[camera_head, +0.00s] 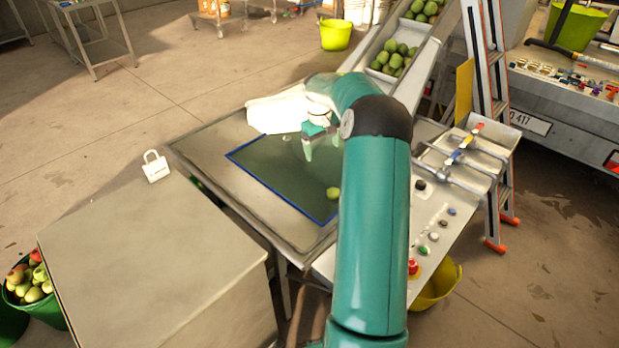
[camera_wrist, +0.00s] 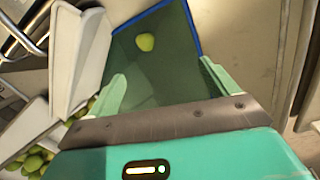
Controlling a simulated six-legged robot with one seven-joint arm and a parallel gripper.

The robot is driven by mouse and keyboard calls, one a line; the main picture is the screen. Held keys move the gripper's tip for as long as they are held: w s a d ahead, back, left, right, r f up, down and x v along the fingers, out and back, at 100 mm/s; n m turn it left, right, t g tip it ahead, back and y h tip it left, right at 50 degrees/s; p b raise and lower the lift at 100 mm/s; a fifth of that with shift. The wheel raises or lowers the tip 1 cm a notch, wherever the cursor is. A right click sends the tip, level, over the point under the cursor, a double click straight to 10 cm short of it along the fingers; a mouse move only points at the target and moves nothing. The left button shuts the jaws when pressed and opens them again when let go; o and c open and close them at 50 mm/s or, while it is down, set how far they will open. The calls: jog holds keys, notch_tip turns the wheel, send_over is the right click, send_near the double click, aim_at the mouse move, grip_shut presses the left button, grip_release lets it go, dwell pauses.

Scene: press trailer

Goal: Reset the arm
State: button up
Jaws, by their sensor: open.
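My arm reaches over a metal table (camera_head: 215,150), and my gripper (camera_head: 307,145) hangs above the dark green mat with a blue edge (camera_head: 270,170). In the wrist view my gripper (camera_wrist: 160,95) has its two green fingers spread wide with nothing between them. A single yellow-green fruit (camera_head: 333,193) lies on the mat, apart from the fingers; it also shows in the wrist view (camera_wrist: 146,42), beyond the fingertips. My arm hides part of the table's right side.
A chute with green fruit (camera_head: 393,58) slopes down to the table's back. A control panel (camera_head: 432,225) with buttons and an orange-footed ladder (camera_head: 487,60) stand at the right. A grey box (camera_head: 150,260) is at front left, beside a fruit bucket (camera_head: 50,312). Floor at left is mostly clear.

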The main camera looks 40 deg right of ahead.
dwell(0.4)
jog(key=s+a+r+n+t, duration=0.1)
jog(key=a+r, duration=0.5)
jog(key=a, duration=0.2)
jog(key=s+a+r+h, duration=0.1)
jog(key=s+a+r, duration=0.1)
jog(key=a+r, duration=0.5)
jog(key=s+a+r+n+t, duration=0.1)
jog(key=a+r, duration=0.3)
jog(key=a, duration=0.6)
jog(key=s+a+t+y, duration=0.2)
jog(key=s+a+t, duration=0.1)
jog(key=s+a, duration=1.6)
jog(key=s, duration=0.3)
jog(key=shift+t, duration=0.4)
jog(key=shift+w, duration=0.1)
